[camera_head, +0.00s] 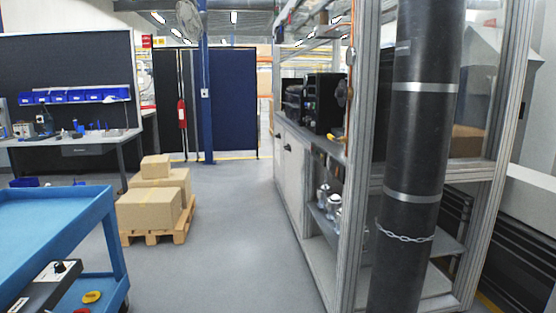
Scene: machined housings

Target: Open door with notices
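I see no door that I can make out as carrying notices. At the back stand dark blue panels (227,102) beside a narrow dark panel (167,104); I cannot tell whether any of them is a door, and no notices show on them. A fire extinguisher (182,113) hangs in front of the panels. Neither of my grippers is in view.
A blue cart (110,225) stands close at left. Cardboard boxes (150,208) sit on a wooden pallet (183,228). A workbench (80,142) is behind. A metal-framed cabinet (345,180) and black column (412,150) block the right. Grey floor (235,220) is clear between.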

